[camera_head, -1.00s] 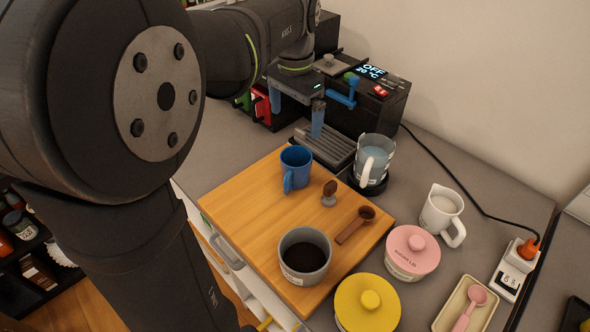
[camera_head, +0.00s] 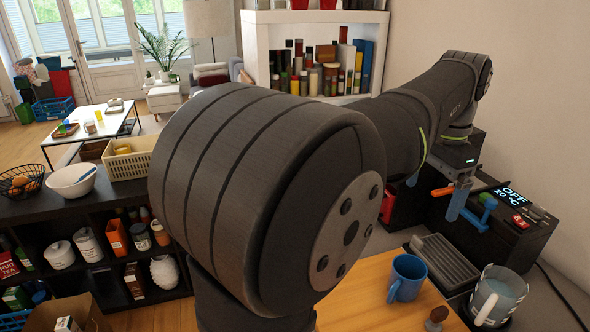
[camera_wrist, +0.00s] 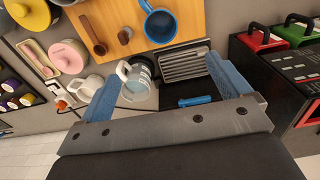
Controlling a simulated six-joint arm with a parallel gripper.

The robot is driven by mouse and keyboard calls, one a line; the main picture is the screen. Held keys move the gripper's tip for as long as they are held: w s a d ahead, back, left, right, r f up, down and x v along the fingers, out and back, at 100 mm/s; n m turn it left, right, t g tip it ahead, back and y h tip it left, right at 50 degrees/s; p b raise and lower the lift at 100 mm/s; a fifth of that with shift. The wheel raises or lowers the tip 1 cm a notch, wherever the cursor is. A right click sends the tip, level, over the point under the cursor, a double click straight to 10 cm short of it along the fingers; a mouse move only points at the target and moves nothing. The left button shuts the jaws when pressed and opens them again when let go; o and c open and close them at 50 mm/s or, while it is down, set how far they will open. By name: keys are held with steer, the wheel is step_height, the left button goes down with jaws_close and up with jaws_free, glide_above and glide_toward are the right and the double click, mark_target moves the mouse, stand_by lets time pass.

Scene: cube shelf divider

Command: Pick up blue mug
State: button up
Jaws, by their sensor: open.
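The blue mug (camera_head: 407,276) stands upright on the wooden board (camera_head: 366,287), at the lower right of the head view. In the wrist view the blue mug (camera_wrist: 161,25) is at the top centre, beyond the fingertips, with its handle pointing up and left. My gripper (camera_wrist: 162,68) is open, its two blue fingers spread with nothing held. In the head view my gripper (camera_head: 458,205) is above and behind the mug, close to the dark coffee machine, and only partly visible.
A glass jug (camera_head: 497,297) stands right of the mug. A ribbed drip tray (camera_head: 446,262) lies behind it, before the coffee machine (camera_head: 520,222). A brown-headed tamper (camera_head: 437,316) stands on the board. In the wrist view a pink-lidded jar (camera_wrist: 66,56) and white pitcher (camera_wrist: 87,87) are at left.

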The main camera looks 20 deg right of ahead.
steer(key=n+t+h, duration=0.2)
steer(key=n+h, duration=0.2)
steer(key=n, duration=0.1)
glide_toward(406, 278)
steer(key=x, duration=0.5)
steer(key=w+x, duration=0.1)
steer(key=x, duration=0.4)
steer(key=d+x, duration=0.1)
steer(key=x, duration=0.4)
steer(key=shift+w+r, duration=0.25)
steer(key=shift+r, duration=0.15)
steer(key=c, duration=1.1)
steer(key=shift+c, duration=0.7)
steer(key=shift+r, duration=0.15)
